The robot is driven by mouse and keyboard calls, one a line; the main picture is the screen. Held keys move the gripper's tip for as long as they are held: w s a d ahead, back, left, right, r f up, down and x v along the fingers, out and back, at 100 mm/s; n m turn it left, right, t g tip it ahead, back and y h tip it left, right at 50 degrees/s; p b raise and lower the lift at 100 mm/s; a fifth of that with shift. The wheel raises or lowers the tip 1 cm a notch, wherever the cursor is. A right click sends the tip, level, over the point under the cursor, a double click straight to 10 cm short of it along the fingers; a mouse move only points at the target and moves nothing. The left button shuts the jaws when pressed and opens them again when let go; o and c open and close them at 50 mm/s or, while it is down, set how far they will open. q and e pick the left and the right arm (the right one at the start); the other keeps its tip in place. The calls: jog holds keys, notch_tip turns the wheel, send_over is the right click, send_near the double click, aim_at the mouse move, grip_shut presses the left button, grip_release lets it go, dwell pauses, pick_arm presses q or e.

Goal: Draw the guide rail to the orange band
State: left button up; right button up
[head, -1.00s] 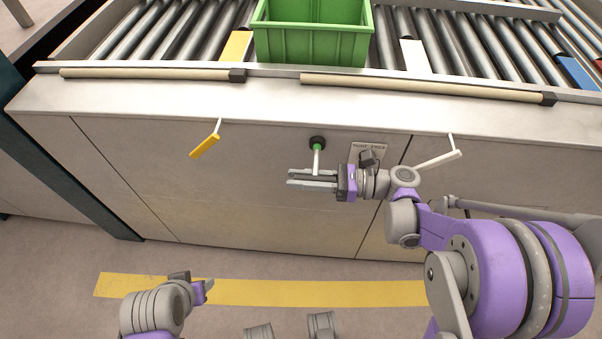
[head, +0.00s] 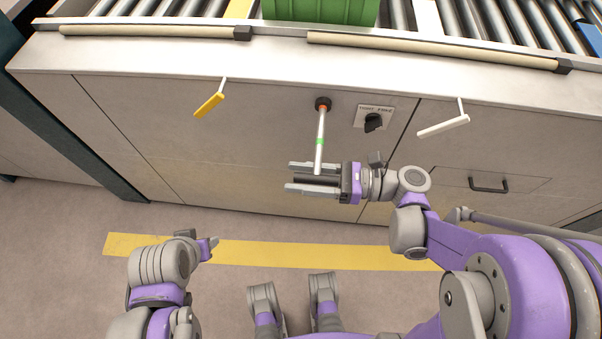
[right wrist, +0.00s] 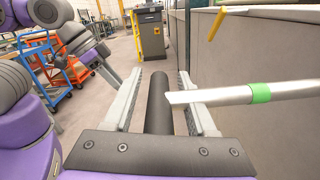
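The guide rail, a pale rod (head: 320,128), sticks out of a dark socket (head: 323,103) in the machine's front panel. An orange band (head: 322,109) shows right at the socket; a green band (head: 319,141) sits farther out on the rod and shows in the right wrist view (right wrist: 260,93). A dark cylindrical handle (right wrist: 158,103) is at the rod's outer end. My right gripper (head: 312,178) is open around this handle, with gaps on both sides in the right wrist view. My left gripper (head: 208,248) is low at the left; its finger opening is unclear.
A black knob (head: 373,121) on a labelled plate is right of the socket. A yellow lever (head: 209,104) and a white lever (head: 443,126) stick out of the panel. A green crate (head: 318,10) sits on the rollers above. The floor by the yellow strip (head: 290,256) is clear.

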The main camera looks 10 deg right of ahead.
jog(key=v, duration=1)
jog(key=shift+d, duration=0.4)
jog(key=shift+s, duration=0.1)
